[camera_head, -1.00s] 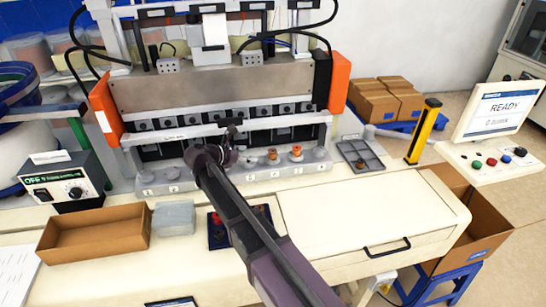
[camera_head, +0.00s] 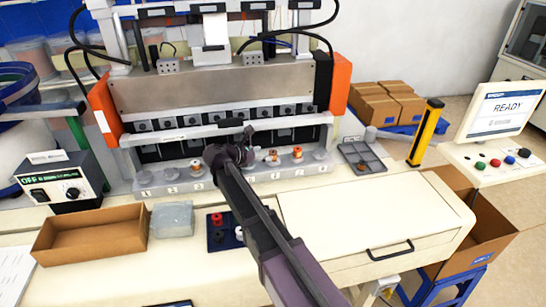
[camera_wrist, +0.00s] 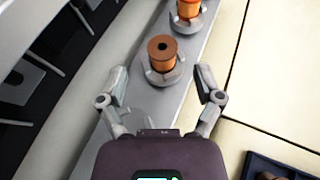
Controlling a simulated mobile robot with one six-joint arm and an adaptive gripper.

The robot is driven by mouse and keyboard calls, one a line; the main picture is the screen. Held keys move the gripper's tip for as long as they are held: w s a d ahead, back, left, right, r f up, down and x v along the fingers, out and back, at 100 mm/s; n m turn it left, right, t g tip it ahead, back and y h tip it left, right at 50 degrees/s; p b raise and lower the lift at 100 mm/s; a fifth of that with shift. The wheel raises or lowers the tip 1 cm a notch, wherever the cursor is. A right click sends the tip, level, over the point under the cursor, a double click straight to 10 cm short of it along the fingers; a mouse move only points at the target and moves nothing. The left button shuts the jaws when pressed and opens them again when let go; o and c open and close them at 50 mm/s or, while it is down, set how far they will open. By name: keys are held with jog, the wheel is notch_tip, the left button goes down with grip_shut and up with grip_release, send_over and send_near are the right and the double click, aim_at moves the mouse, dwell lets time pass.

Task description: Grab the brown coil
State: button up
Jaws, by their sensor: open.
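The brown coil (camera_wrist: 163,50) stands upright on a round grey holder in the wrist view, just beyond and between the open finger tips. Its wound side is orange-brown and its top is brown with a dark hole. In the head view the brown coil (camera_head: 272,156) is in the fixture row, right of my gripper (camera_head: 236,150). In the wrist view my gripper (camera_wrist: 161,78) is open and empty, with one finger on each side of the holder row. I cannot tell its height above the coil.
A brighter orange coil (camera_wrist: 188,9) stands on the neighbouring holder. Another coil (camera_head: 195,166) sits left of my arm. A dark tray (camera_head: 222,242) with a red part lies in front. The press (camera_head: 215,90) stands close behind the row.

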aim_at(271, 153)
jog(key=shift+b+x, duration=0.65)
jog(key=shift+x, duration=1.65)
jog(key=shift+s+d+r, duration=0.1)
jog(key=c, duration=1.1)
